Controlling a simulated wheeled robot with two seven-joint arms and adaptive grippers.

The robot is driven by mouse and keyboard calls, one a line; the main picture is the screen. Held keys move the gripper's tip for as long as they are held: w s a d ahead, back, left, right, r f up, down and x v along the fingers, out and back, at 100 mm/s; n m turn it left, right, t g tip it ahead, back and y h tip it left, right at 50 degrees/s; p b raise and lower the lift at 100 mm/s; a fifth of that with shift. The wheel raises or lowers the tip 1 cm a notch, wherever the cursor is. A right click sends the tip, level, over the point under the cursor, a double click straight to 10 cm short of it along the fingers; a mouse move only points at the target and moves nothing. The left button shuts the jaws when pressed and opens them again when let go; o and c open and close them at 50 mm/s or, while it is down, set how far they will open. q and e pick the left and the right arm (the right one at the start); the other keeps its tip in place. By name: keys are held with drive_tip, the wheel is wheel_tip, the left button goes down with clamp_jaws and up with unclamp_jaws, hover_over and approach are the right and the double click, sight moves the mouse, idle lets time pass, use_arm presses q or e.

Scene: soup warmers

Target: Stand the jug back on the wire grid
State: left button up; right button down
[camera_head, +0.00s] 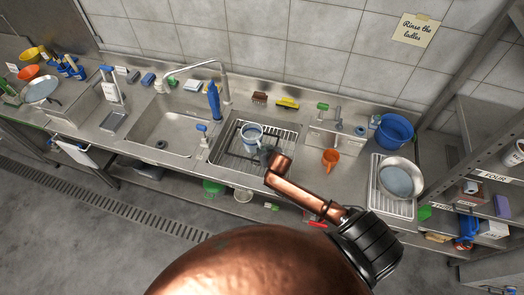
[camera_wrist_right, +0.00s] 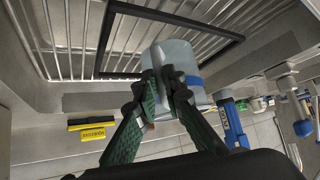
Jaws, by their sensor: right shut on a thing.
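The jug (camera_head: 252,132) is pale grey-blue with a blue band and shows over the wire grid (camera_head: 228,158) in the head view. The grid lies in the middle basin. In the right wrist view, the jug (camera_wrist_right: 188,58) is between me and the grid bars (camera_wrist_right: 70,40). A dark square outline (camera_wrist_right: 178,20) shows on the grid there. My right gripper (camera_wrist_right: 168,88) is shut on the jug's handle side; it also shows in the head view (camera_head: 265,152). I cannot tell whether the jug's base touches the grid. My left gripper is out of view.
Farther right are a blue tub (camera_head: 394,132) and a metal pan (camera_head: 416,172). The left sink (camera_head: 170,125) is mostly clear.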

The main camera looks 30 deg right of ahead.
drive_tip(key=c, duration=2.1)
unclamp_jaws()
drive_tip(key=shift+f, duration=0.1)
drive_tip(key=shift+o, duration=0.4)
drive_tip(key=v, duration=1.2)
drive_tip(key=shift+p, duration=0.3)
drive_tip(key=shift+s, duration=0.15)
